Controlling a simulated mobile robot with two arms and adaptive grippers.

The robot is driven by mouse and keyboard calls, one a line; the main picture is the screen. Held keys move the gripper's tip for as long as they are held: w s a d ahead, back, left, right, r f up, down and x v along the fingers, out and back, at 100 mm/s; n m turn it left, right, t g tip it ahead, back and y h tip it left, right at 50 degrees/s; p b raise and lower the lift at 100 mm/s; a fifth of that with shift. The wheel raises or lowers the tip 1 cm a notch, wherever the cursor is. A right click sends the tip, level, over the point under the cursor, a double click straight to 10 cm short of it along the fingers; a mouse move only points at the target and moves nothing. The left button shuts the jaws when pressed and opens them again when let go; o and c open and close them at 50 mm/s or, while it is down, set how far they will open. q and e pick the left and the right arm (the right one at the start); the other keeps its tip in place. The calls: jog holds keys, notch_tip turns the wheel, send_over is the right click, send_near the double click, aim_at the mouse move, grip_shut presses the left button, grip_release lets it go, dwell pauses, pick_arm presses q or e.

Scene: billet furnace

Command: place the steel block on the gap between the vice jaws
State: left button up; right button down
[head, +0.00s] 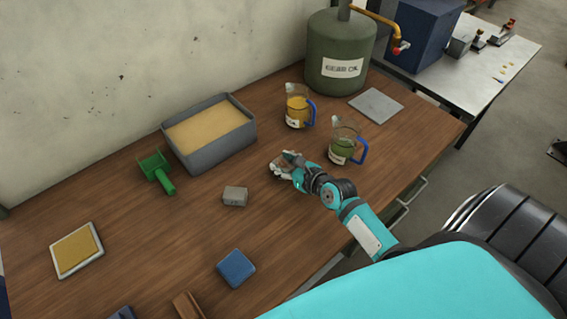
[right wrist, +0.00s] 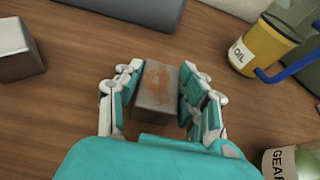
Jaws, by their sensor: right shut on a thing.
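My right gripper (head: 284,166) is low over the wooden bench, and its fingers are on both sides of a steel block (right wrist: 157,86). The block is grey with rusty orange patches on its top and is shut between the fingers in the right wrist view. Whether it still touches the bench I cannot tell. A second, plain grey block (head: 235,196) lies on the bench to the left; it also shows in the right wrist view (right wrist: 20,52). I cannot make out the vice or its jaws for certain. My left gripper is not in view.
A sand-filled grey bin (head: 183,158), a green scoop (head: 157,172), a yellow oil jug (head: 298,107) and a green oil jug (head: 345,142) surround the gripper. A blue block (head: 236,267) lies in front. Bare wood (head: 150,235) stretches to the left.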

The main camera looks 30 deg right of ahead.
jog(key=c, duration=1.2)
grip_release()
jog(key=shift+f, duration=0.1)
jog(key=o, duration=0.4)
